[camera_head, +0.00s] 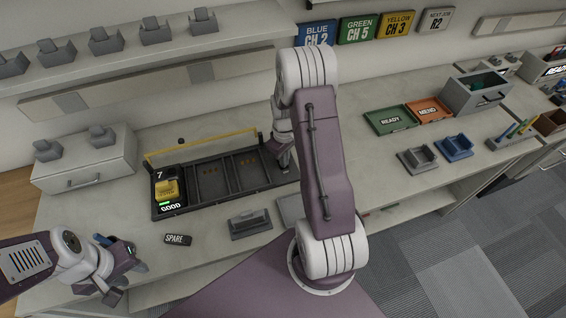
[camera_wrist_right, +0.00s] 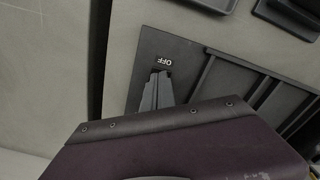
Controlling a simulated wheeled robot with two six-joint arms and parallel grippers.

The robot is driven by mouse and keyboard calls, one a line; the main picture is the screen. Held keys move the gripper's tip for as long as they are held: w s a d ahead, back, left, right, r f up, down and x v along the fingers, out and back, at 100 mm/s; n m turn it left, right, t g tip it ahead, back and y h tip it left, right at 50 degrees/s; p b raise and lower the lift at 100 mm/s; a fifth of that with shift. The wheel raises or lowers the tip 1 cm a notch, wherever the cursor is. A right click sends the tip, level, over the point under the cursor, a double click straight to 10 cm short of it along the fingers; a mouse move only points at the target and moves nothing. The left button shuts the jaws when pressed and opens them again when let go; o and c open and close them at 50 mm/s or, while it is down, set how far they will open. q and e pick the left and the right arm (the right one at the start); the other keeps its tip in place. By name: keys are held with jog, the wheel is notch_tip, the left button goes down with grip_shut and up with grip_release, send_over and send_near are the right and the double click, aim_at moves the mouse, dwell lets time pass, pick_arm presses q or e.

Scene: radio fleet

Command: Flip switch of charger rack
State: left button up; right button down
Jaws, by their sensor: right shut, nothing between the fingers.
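The charger rack (camera_head: 222,190) is a dark, long tray with several bays on the counter. A yellow bar runs along its back. Its left bay holds a yellow unit (camera_head: 167,188), with a 7 above it and GOOD below it. My right gripper (camera_head: 284,163) is at the rack's right end. In the right wrist view my right gripper (camera_wrist_right: 156,92) is shut and empty, beside an OFF label (camera_wrist_right: 161,62) on the rack's end panel. The switch itself cannot be made out there. My left gripper (camera_head: 127,281) is at the lower left, with a small dark-blue thing by it; its grip is unclear.
A SPARE tag (camera_head: 177,239) and a grey cradle (camera_head: 250,223) lie in front of the rack. Green READY (camera_head: 391,119) and orange MEND (camera_head: 428,110) trays lie to the right. A grey drawer box (camera_head: 84,160) stands left. A shelf with several grey cradles runs above.

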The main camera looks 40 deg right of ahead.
jog(key=shift+f, duration=0.1)
notch_tip(320, 180, up, 7)
jog(key=p, duration=0.6)
dwell(0.4)
